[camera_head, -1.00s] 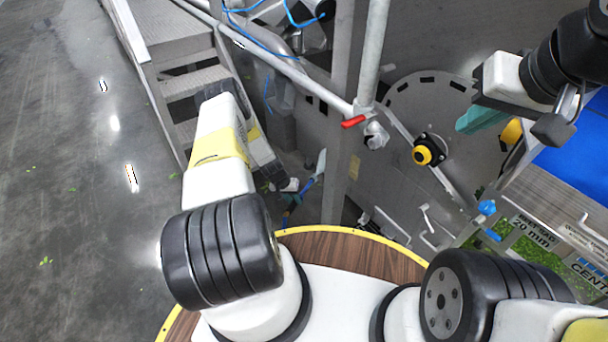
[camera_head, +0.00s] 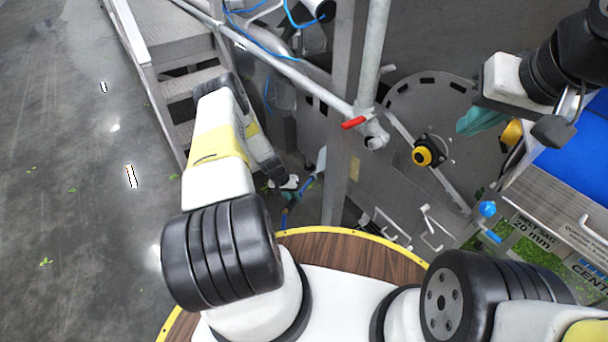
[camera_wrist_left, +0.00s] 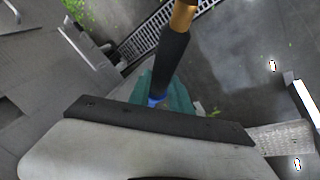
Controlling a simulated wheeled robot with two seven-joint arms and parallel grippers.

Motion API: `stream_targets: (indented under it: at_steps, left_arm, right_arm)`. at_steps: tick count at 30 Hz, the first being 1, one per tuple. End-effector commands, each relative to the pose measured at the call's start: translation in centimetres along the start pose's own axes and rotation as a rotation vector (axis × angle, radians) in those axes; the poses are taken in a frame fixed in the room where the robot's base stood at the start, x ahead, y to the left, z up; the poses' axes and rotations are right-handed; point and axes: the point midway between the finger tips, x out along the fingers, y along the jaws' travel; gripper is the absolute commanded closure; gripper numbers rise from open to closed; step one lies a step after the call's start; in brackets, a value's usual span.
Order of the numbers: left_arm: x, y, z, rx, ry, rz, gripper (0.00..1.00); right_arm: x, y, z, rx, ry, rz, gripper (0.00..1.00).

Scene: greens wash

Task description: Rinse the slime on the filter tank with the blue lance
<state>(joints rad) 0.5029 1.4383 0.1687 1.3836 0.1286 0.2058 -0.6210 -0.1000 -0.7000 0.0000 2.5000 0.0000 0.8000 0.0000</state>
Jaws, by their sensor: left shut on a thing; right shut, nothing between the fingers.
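My left gripper (camera_head: 291,192) is low beside the steps, mostly hidden by its own arm in the head view. In the left wrist view its teal fingers (camera_wrist_left: 170,98) are shut around the blue lance (camera_wrist_left: 173,60), which shows a black shaft, a brass-coloured part and a bit of blue at the fingers. My right gripper (camera_head: 481,120) is shut and empty at the upper right, in front of grey metal equipment. The large grey metal body with a round plate (camera_head: 425,100) may be the filter tank; I cannot tell. I cannot make out any slime.
Metal steps (camera_head: 195,80) and a rail stand at the upper left. A vertical pipe with a red handle (camera_head: 353,122) stands in the middle. A blue-topped conveyor (camera_head: 575,160) is at the right. Wet floor (camera_head: 70,200) on the left is mostly clear.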

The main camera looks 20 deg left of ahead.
Motion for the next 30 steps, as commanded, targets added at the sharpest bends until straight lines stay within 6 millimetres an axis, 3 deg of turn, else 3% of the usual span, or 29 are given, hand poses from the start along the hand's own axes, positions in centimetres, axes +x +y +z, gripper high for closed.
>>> stream_targets:
  at_steps: [11,30]
  left_arm:
    - [-0.3,0.1,-0.2,0.001,0.002,-0.001,1.00]
    - [-0.1,2.3,1.8,0.002,0.002,0.000,1.00]
  right_arm:
    - [0.0,0.0,0.0,0.000,0.000,0.000,1.00]
    - [0.0,0.0,0.0,0.000,0.000,0.000,1.00]
